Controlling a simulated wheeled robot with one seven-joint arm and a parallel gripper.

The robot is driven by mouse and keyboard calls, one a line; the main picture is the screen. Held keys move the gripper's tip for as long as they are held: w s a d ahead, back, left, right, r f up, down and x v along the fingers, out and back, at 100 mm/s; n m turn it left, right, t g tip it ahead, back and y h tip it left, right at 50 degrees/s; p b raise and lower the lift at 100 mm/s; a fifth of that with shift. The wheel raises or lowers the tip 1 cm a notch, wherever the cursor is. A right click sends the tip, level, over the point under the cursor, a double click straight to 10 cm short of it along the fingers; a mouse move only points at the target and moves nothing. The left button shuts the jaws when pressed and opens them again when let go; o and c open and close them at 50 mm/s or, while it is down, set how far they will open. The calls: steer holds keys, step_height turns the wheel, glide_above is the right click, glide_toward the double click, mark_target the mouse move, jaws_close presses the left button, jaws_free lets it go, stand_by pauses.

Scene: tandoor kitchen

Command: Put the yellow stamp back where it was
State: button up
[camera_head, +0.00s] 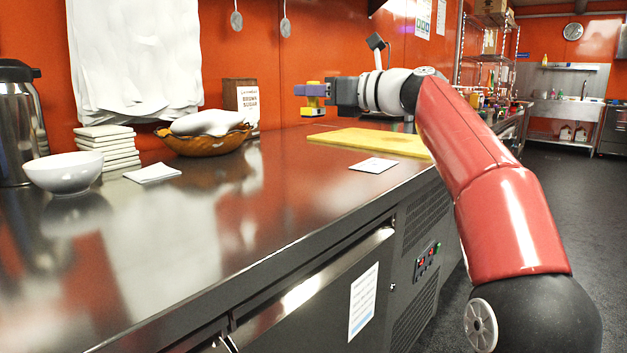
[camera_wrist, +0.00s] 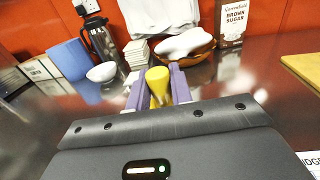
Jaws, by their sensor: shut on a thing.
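The yellow stamp (camera_wrist: 158,84) is between the purple fingers of my gripper (camera_wrist: 157,88) in the wrist view. In the head view my gripper (camera_head: 311,90) is shut on it above the counter, and a yellow part of the stamp (camera_head: 313,111) shows below the fingers. A white card (camera_head: 373,165) lies on the counter near its front edge, and another white card (camera_head: 152,173) lies at the left beside the bowl. Any print on these cards is too small to read in the head view.
On the counter (camera_head: 260,205) are a white bowl (camera_head: 64,173), stacked white tiles (camera_head: 107,147), a brown basket (camera_head: 204,143), a brown sugar bag (camera_head: 242,103), a steel flask (camera_head: 17,125) and a yellow board (camera_head: 372,140). The counter's middle is clear. A blue container (camera_wrist: 71,60) shows at left in the wrist view.

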step_height(320, 180, down, 13)
steer(key=b, duration=0.6)
steer(key=shift+r, duration=0.15)
steer(key=o, duration=0.8)
steer(key=shift+s+d, duration=0.15)
steer(key=shift+d, duration=0.15)
steer(key=v, duration=1.1)
steer(key=shift+s+d, duration=0.1)
steer(key=shift+d, duration=0.1)
